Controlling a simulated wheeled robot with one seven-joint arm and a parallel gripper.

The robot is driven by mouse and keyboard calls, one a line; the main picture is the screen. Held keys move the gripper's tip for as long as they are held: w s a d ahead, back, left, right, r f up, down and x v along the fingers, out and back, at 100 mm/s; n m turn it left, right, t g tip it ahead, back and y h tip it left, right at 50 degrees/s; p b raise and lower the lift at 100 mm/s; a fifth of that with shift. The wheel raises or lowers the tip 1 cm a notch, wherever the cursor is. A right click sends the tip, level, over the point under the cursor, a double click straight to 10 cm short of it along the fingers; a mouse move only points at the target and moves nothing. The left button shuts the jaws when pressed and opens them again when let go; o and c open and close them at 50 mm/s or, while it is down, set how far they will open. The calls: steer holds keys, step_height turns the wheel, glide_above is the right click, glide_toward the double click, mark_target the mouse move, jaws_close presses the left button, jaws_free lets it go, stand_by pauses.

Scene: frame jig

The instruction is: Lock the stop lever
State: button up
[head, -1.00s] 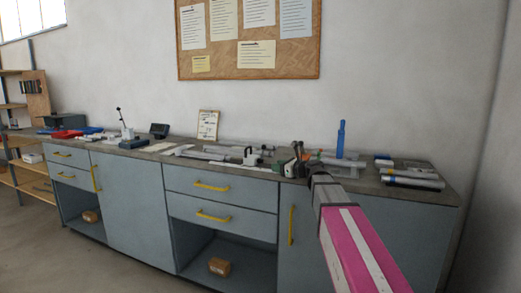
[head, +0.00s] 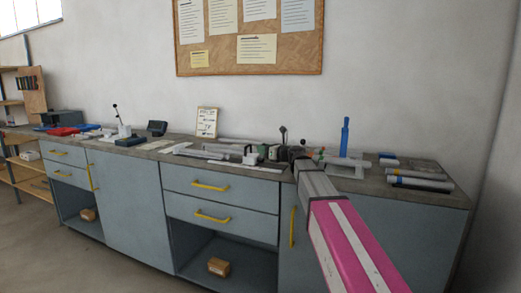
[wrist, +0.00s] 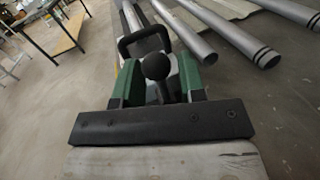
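A lever with a black ball knob (wrist: 156,66) stands upright in the middle of the wrist view, probably the stop lever. My gripper (wrist: 163,85) has a green finger on each side of the lever's stem, with the fingers apart. Whether either finger touches the stem is not clear. A black loop-shaped handle (wrist: 144,40) is just beyond the knob. In the head view, my gripper (head: 299,158) is low over the bench, largely hidden by my arm. A dark ball-topped lever (head: 283,130) rises just behind it.
Grey tubes (wrist: 220,30) lie to the right in the wrist view. On the bench, a blue upright tool (head: 345,136) and several tubes (head: 416,181) are right of my gripper. A white block with a black handle (head: 250,155) is to its left. A corkboard (head: 287,62) hangs behind.

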steer(key=shift+x, duration=1.25)
jaws_close()
steer(key=shift+s, duration=0.15)
steer(key=shift+s+a+n+t+y, duration=0.15)
steer(key=shift+s+n, duration=0.15)
steer(key=shift+n, duration=0.35)
steer(key=shift+s+a+n+t+y, duration=0.15)
steer(key=shift+s+n, duration=0.1)
steer(key=shift+n, duration=0.4)
steer(key=shift+s+a+f+n+y, duration=0.15)
steer(key=shift+s+n+y, duration=0.2)
steer(key=shift+n, duration=0.55)
steer(key=shift+s+a+f+n+y, duration=0.1)
steer(key=shift+s+n+y, duration=0.2)
steer(key=shift+n, duration=0.6)
steer(key=shift+s, duration=0.1)
